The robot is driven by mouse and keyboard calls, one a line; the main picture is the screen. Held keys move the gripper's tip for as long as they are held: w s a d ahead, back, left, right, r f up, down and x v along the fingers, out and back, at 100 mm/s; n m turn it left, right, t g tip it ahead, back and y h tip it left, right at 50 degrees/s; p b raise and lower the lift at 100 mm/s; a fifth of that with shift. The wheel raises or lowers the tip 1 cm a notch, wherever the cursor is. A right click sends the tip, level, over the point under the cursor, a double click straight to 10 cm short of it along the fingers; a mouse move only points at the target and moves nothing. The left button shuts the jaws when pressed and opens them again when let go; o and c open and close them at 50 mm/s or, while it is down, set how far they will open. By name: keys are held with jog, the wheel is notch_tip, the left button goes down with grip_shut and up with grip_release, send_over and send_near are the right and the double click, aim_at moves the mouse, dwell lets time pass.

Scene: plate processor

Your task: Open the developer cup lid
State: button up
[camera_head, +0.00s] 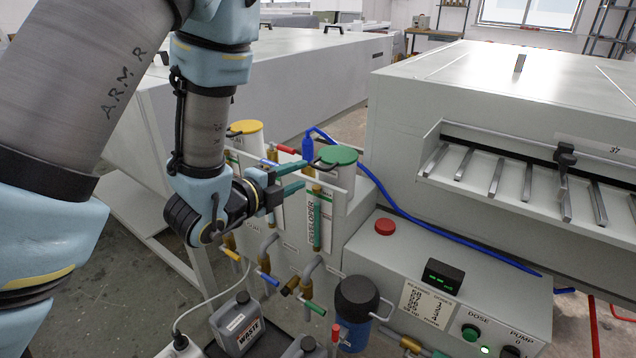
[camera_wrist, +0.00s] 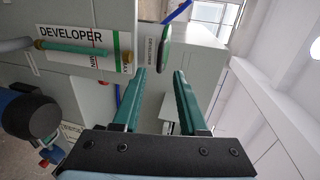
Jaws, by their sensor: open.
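The developer cup (camera_head: 335,183) is a white cylinder behind the front panel in the head view. Its round green lid (camera_head: 338,154) lies closed on top, with a dark handle on its left side. In the wrist view the lid (camera_wrist: 165,46) shows edge-on, just beyond the fingertips and near the left finger. My gripper (camera_head: 303,176) is open, with two green fingers pointing right, left of the cup and near the lid's handle. It also shows in the wrist view (camera_wrist: 159,73), with nothing between its fingers. Any contact with the handle cannot be told.
A yellow-lidded cup (camera_head: 245,127) stands to the left, partly behind my arm. A green DEVELOPER gauge tube (camera_head: 317,220) and valves are below the gripper. A blue hose (camera_head: 385,195) runs behind the cup. The large processor (camera_head: 480,110) bounds the right side.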

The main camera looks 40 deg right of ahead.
aim_at(317, 168)
jog(key=shift+f+b, duration=0.3)
jog(key=shift+b, duration=0.25)
jog(key=x, duration=0.2)
jog(key=p+x, duration=0.1)
jog(key=x, duration=0.1)
jog(key=p+x, duration=0.1)
jog(key=x, duration=0.2)
jog(key=shift+d+r, duration=0.1)
jog(key=shift+r, duration=0.3)
jog(key=shift+w+d+f+p, duration=0.15)
jog(key=shift+d+p, duration=0.15)
jog(key=shift+d, duration=0.15)
grip_shut()
